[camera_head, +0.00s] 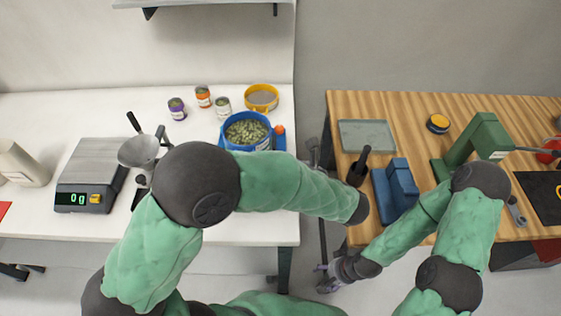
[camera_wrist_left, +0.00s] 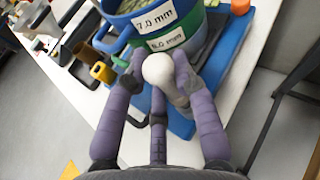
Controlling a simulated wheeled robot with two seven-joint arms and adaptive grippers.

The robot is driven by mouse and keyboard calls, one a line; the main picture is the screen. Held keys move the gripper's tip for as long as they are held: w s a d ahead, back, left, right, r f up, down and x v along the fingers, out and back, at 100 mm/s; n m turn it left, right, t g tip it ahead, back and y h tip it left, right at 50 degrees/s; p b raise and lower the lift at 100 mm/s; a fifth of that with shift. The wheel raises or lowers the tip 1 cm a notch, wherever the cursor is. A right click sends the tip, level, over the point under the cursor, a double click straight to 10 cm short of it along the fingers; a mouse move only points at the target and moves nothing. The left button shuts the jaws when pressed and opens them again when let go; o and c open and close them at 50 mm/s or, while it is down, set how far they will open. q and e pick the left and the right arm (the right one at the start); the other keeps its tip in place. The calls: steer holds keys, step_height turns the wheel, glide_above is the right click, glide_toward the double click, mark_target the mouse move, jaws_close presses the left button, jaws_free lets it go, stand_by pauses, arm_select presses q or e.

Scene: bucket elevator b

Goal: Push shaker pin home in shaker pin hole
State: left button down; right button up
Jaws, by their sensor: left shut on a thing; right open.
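A pale round-headed piece, apparently the shaker pin (camera_wrist_left: 165,75), sits between the purple fingers of my left gripper (camera_wrist_left: 158,72) in the left wrist view. The gripper is shut on it, right in front of the sieve stack labelled 7.0 mm and 5.0 mm (camera_wrist_left: 165,30). The blue shaker base (camera_wrist_left: 215,80) lies beneath. The pin hole is hidden, so I cannot tell how deep the pin sits. My right gripper (camera_head: 325,278) is open, low between the tables.
Several jars (camera_head: 203,97), a yellow sieve (camera_head: 262,96), a funnel (camera_head: 138,151) and a scale (camera_head: 90,175) share the white table. The wooden table (camera_head: 405,110) stands right, across a gap.

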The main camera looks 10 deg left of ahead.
arm_select(q)
steer(key=shift+f+b, duration=0.65)
steer(key=shift+f, duration=0.85)
steer(key=c, duration=0.9)
jaws_free()
steer(key=v, duration=0.7)
steer(key=shift+s+d+r, duration=0.1)
steer(key=shift+s+d, duration=0.05)
steer(key=shift+d, duration=0.05)
